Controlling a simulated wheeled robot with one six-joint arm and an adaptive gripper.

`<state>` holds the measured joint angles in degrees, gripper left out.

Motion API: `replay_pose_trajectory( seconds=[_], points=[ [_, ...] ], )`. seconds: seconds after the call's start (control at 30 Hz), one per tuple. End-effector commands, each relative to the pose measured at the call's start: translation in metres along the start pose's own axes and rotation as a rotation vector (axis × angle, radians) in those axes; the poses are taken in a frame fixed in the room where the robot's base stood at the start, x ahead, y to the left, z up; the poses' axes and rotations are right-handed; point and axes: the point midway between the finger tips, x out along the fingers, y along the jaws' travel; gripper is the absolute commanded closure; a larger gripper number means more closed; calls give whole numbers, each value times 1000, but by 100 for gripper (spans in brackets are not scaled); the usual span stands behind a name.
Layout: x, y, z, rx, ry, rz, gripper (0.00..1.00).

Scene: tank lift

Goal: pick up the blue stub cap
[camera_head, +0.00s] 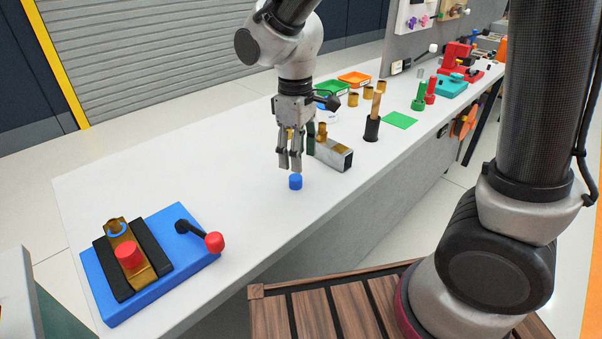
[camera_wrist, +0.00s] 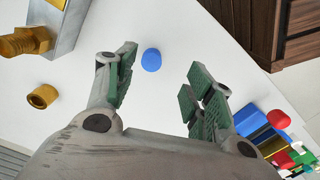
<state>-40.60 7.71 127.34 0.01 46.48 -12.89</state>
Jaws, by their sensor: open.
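The blue stub cap (camera_head: 295,182) is a small blue cylinder standing on the white bench top. In the wrist view the cap (camera_wrist: 151,60) shows as a blue rounded shape between the lines of the two fingers, nearer the left finger and beyond the fingertips. My gripper (camera_head: 290,166) points down just above the cap in the head view. In the wrist view my gripper (camera_wrist: 160,80) is open, with green-padded fingers apart and nothing between them. The exact gap between fingertips and cap is hard to tell.
A square metal tube with a brass fitting (camera_head: 334,153) lies close right of the cap. A blue fixture (camera_head: 150,298) with a red knob and lever stands front left. A black holder (camera_head: 371,130) and green mat (camera_head: 400,120) stand farther right. The bench left of the cap is clear.

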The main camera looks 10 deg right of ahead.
Motion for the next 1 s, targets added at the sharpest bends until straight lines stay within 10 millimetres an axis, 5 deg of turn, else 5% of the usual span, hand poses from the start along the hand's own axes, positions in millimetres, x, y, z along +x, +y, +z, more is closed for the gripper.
replay_pose_trajectory(
  seconds=[0.33, 0.8, 1.0],
  points=[
    [4, 2, -8, -51, 25, 7, 47],
    [68, 6, -13, -52, 23, 6, 47],
    [76, 6, -14, -52, 26, 7, 47]
  ],
)
